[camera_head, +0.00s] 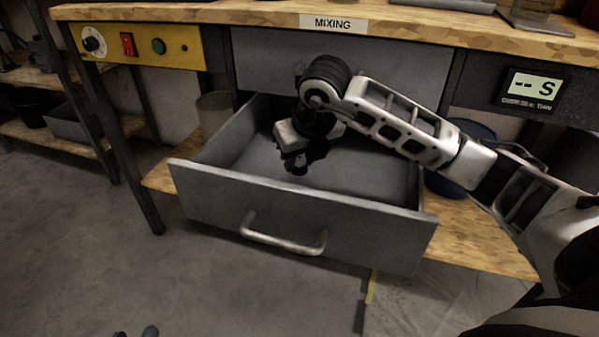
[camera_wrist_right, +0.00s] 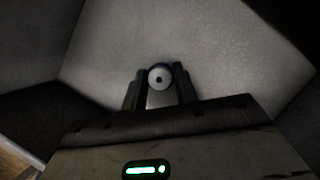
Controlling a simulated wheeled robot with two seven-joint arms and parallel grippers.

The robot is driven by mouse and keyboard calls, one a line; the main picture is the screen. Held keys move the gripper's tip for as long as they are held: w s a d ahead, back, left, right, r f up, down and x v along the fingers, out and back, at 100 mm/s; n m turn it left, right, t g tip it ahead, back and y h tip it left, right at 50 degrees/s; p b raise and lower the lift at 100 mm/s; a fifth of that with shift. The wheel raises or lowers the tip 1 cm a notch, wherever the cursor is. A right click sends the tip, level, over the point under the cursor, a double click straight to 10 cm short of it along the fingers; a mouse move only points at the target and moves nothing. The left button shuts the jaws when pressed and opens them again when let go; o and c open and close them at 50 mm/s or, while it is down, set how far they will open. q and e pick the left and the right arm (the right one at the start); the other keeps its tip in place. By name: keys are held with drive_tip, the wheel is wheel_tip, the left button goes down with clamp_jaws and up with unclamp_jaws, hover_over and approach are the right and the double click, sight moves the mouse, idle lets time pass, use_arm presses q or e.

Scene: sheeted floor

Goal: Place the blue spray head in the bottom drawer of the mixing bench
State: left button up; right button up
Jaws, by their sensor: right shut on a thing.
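The bottom drawer (camera_head: 300,205) of the mixing bench is pulled open, and its grey inside shows. My right gripper (camera_head: 296,166) reaches down into the drawer, pointing at its floor. In the right wrist view, my right gripper (camera_wrist_right: 160,88) is shut on the blue spray head (camera_wrist_right: 160,76). Its round pale end with a dark centre and a thin bluish rim shows between the fingers. In the head view the spray head is hard to make out. Two dark tips of my left gripper (camera_head: 137,333) show apart at the bottom edge, empty.
The bench top (camera_head: 240,14) and a closed upper drawer (camera_head: 290,62) lie above the open drawer. The drawer's front wall has a metal handle (camera_head: 283,236). A grey bin stands left of the drawer and a dark blue container right of it. Floor at the left is clear.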

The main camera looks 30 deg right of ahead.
sight(302, 164)
wheel_tip(302, 164, down, 3)
drive_tip(key=shift+f+b, duration=0.1)
drive_tip(key=shift+b, duration=0.5)
use_arm(q)
drive_tip(key=shift+w+d+r+n+t+h, duration=0.2)
drive_tip(key=shift+r+n+t+h, duration=0.15)
drive_tip(key=shift+r, duration=0.2)
use_arm(e)
drive_tip(key=shift+w+f, duration=0.1)
drive_tip(key=shift+f, duration=0.05)
drive_tip(key=o, duration=1)
drive_tip(key=shift+r, duration=0.25)
use_arm(q)
drive_tip(key=f+p, duration=0.1)
drive_tip(key=a+f+m+g+y+p, duration=0.1)
drive_tip(key=p, duration=0.1)
drive_tip(key=shift+s+f+g, duration=0.1)
drive_tip(key=shift+s+g, duration=0.15)
drive_tip(key=shift+s, duration=0.15)
use_arm(e)
drive_tip(key=v, duration=1.1)
drive_tip(key=shift+r, duration=0.35)
